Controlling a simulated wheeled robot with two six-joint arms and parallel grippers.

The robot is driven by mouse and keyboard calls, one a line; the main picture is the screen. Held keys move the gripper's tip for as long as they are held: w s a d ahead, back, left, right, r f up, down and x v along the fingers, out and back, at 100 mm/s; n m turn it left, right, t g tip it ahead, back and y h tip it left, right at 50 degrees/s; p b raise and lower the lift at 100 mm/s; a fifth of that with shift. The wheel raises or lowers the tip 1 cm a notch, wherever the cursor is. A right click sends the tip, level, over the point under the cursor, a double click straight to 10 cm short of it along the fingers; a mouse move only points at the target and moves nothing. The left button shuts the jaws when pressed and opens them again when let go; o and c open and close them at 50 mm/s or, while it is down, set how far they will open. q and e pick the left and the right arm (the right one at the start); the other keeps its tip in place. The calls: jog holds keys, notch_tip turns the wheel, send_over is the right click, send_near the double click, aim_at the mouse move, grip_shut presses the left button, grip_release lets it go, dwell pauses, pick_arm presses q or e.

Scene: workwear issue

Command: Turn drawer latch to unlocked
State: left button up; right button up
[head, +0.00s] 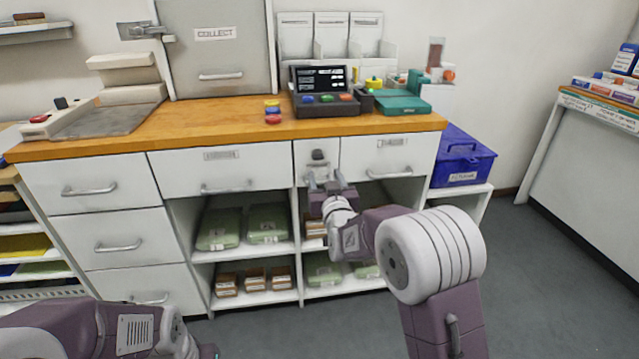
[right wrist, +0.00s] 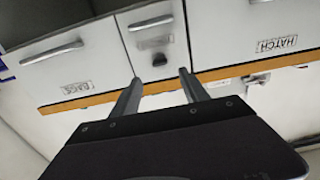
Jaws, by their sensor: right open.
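The drawer latch (head: 318,155) is a small dark knob on the narrow white drawer (head: 331,152) under the wooden counter. It also shows in the right wrist view (right wrist: 159,60), just beyond and between my fingertips, with the narrow drawer's handle (right wrist: 150,23) above it in that tilted picture. My right gripper (head: 326,177) is open and empty in front of the narrow drawer, slightly below the latch in the head view. Its two fingers (right wrist: 159,78) look apart from the latch. The latch's locked or unlocked setting is too small to read. My left gripper is out of view.
Wide labelled drawers flank the narrow one, with handles (head: 226,188) and (head: 389,173) standing out. Open shelves below hold green packs (head: 218,230) and brown bundles (head: 255,277). The counter (head: 215,125) carries a dark console (head: 324,100). A blue bin (head: 462,158) stands at right.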

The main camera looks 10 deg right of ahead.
aim_at(319, 159)
jog(key=shift+r, duration=0.1)
jog(key=w+b, duration=0.1)
jog(key=w, duration=0.8)
grip_shut()
